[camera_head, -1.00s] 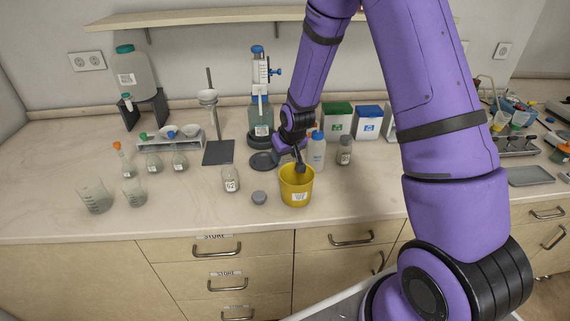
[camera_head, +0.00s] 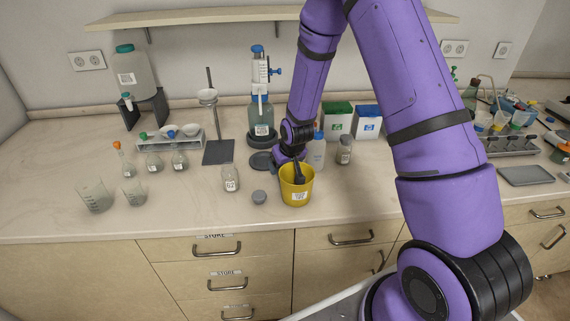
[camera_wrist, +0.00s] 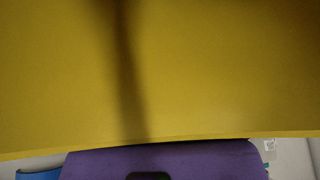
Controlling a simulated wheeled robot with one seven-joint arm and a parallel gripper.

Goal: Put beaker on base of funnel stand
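Two clear glass beakers stand at the left of the counter: a larger one (camera_head: 95,196) and a smaller one (camera_head: 133,193). My gripper (camera_head: 299,180) points down into the mouth of a yellow bucket (camera_head: 297,192), well to the right of the beakers and the stand. Its fingertips are hidden by the bucket. The wrist view is mostly filled by the bucket's yellow wall (camera_wrist: 220,70).
A lidless bottle labelled 62 (camera_head: 230,179) and a grey cap (camera_head: 259,197) stand left of the bucket. A white squeeze bottle (camera_head: 316,153) is close behind it. Small flasks (camera_head: 153,162) stand between beakers and stand. The front left counter is clear.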

